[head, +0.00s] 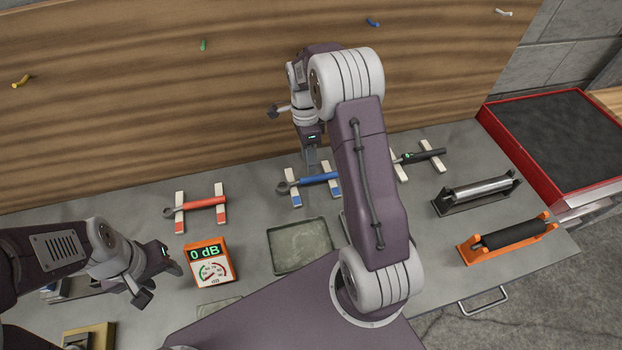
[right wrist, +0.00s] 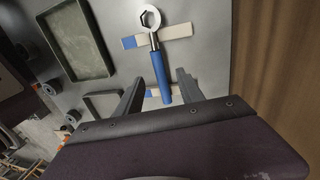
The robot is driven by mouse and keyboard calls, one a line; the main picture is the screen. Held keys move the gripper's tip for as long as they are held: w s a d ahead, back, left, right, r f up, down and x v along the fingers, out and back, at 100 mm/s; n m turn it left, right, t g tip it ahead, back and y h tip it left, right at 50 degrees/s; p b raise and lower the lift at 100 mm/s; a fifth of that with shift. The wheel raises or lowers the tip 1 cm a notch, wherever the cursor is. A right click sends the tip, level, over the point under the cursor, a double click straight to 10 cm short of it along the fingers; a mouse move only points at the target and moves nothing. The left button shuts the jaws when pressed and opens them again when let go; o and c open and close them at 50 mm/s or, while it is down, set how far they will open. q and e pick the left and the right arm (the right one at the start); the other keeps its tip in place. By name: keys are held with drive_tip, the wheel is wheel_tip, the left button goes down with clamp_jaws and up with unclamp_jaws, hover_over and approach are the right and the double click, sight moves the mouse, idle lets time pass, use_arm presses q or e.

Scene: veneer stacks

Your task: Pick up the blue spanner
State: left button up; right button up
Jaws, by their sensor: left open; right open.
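The blue spanner (head: 320,179) lies across two white rests with blue ends on the grey bench, its ring end to the left. In the right wrist view the blue spanner (right wrist: 160,76) runs between the two fingers, with its metal ring end beyond them. My right gripper (head: 311,158) is open and points down close to the blue handle; the wrist view also shows the right gripper (right wrist: 158,80). I cannot tell how high its fingertips are above the handle. My left gripper (head: 157,284) is open and empty, left of the sound meter, away from the spanner.
A red spanner (head: 205,203) lies on rests to the left and a black-handled tool (head: 420,157) on rests to the right. A sound meter (head: 208,264), a shallow tray (head: 300,246) and an orange roller holder (head: 507,236) stand nearer. A wooden board (head: 150,90) with coloured pegs rises behind.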

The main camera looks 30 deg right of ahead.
sight(312, 177)
drive_tip(key=shift+d+f, duration=0.25)
drive_tip(key=shift+f, duration=0.4)
drive_tip(key=f, duration=0.1)
drive_tip(key=s+f, duration=0.1)
drive_tip(key=f, duration=0.2)
drive_tip(key=shift+s+a+f+p, duration=0.15)
drive_tip(key=shift+s+a+p, duration=0.15)
drive_tip(key=shift+p, duration=0.1)
drive_tip(key=shift+w+d+f, duration=0.15)
drive_tip(key=shift+f, duration=0.15)
clamp_jaws()
